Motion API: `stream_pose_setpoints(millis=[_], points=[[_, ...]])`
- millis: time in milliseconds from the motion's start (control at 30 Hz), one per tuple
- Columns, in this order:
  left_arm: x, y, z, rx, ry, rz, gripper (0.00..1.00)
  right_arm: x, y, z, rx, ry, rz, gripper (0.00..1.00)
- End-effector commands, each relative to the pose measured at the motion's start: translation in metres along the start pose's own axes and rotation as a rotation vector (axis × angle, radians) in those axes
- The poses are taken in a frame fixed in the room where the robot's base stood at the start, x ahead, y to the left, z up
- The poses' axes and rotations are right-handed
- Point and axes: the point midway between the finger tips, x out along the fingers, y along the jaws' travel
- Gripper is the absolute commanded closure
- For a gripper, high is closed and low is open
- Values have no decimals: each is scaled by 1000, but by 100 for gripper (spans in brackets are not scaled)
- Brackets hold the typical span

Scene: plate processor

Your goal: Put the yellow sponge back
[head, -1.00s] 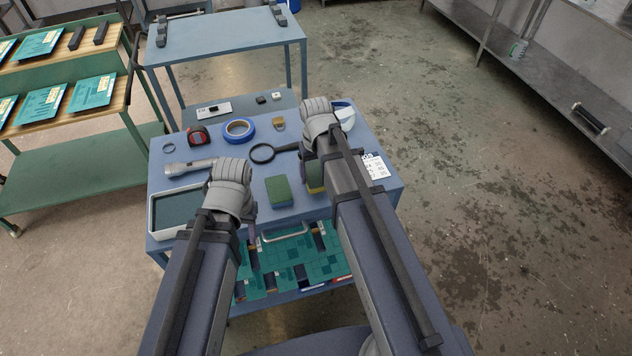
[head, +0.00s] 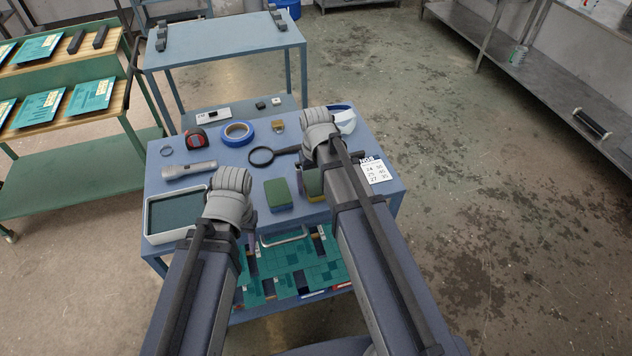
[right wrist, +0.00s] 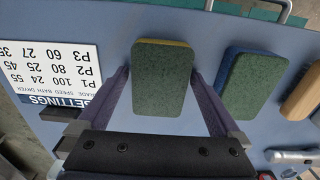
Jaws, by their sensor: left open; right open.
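The yellow sponge (right wrist: 163,78), with a green scouring top and a thin yellow edge, lies on the blue table. In the head view the yellow sponge (head: 313,184) is partly hidden by my right arm. My right gripper (right wrist: 160,84) is open, with one finger on each side of the sponge; I cannot tell whether they touch it. A second, green-topped sponge with a blue body (head: 278,194) lies beside it and also shows in the right wrist view (right wrist: 244,84). My left gripper (head: 250,232) is open near the table's front edge, its fingers mostly hidden.
Around the sponges are a magnifier (head: 272,155), blue tape (head: 237,133), tape measure (head: 196,138), flashlight (head: 190,169), grey-white tray (head: 152,233) and settings sheet (head: 376,172). In the wrist view a wooden piece (right wrist: 303,94) lies past the blue sponge. Green boards (head: 300,263) sit below the front edge.

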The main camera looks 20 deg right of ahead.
Motion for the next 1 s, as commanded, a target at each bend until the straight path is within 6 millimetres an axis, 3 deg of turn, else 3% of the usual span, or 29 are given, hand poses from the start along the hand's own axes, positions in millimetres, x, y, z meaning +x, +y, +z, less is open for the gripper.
stream_pose_setpoints(millis=[367, 1000], points=[[-20, -2, 1, 0, 0, 0, 50, -20, 0, 0, 0, 0, 0, 0], [-112, -11, 6, 1, 0, 0, 50, -112, 0, 0, 0, 0, 0, 0]])
